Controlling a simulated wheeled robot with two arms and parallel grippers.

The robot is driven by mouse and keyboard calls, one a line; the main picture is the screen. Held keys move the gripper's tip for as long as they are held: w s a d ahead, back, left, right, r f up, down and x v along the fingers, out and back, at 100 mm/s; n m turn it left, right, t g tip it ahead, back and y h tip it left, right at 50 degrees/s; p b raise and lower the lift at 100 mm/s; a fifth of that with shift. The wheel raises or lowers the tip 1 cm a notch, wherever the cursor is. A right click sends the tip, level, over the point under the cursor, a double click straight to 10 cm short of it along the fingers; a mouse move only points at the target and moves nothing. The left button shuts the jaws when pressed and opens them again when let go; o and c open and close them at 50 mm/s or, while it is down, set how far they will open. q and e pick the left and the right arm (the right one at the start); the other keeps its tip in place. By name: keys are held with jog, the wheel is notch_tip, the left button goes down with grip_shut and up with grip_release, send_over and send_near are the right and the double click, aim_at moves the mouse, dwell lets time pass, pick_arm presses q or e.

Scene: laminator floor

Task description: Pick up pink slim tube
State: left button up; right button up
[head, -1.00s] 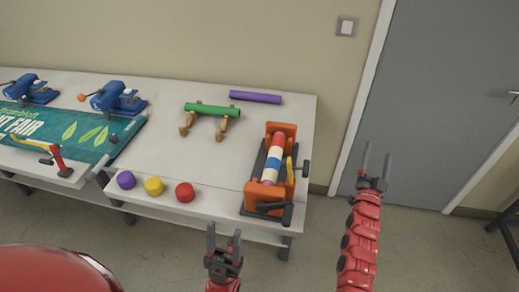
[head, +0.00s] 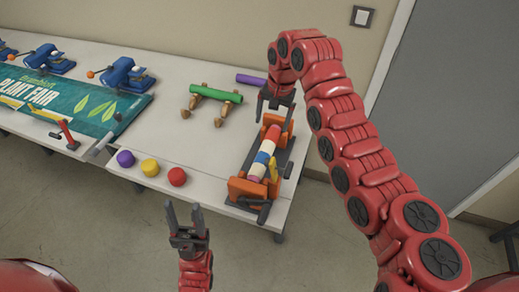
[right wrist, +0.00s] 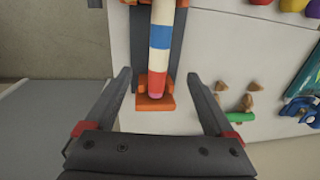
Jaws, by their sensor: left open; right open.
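A striped roll of red, white and blue bands (head: 264,152) lies in an orange-ended cradle (head: 243,188) at the table's right end. In the right wrist view, a small pink end (right wrist: 156,89) shows on this roll beside the orange block (right wrist: 155,103); I cannot tell how much pink tube is inside. No separate pink tube is visible. My right gripper (head: 274,115) is open and empty, above the cradle's far end. In the right wrist view, its fingers (right wrist: 158,76) are on either side of the roll, apart from it. My left gripper (head: 182,206) is open and empty, before the table's front edge.
A green tube (head: 215,93) rests on wooden stands, and a purple tube (head: 251,80) lies behind. Purple, yellow and red balls (head: 177,177) line the front edge. Blue clamps (head: 122,73) and a banner (head: 85,100) are at left. Table between is clear.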

send_near(264, 153)
jog(key=f, duration=0.2)
jog(key=f+b, duration=0.2)
jog(key=f, duration=0.1)
jog(key=shift+a+f, duration=0.3)
jog(key=f+p, duration=0.3)
jog(key=f, duration=0.1)
jog(key=shift+a, duration=0.25)
jog(key=shift+w+f, duration=0.15)
jog(key=shift+f, duration=0.4)
jog(key=shift+c, duration=0.2)
grip_shut()
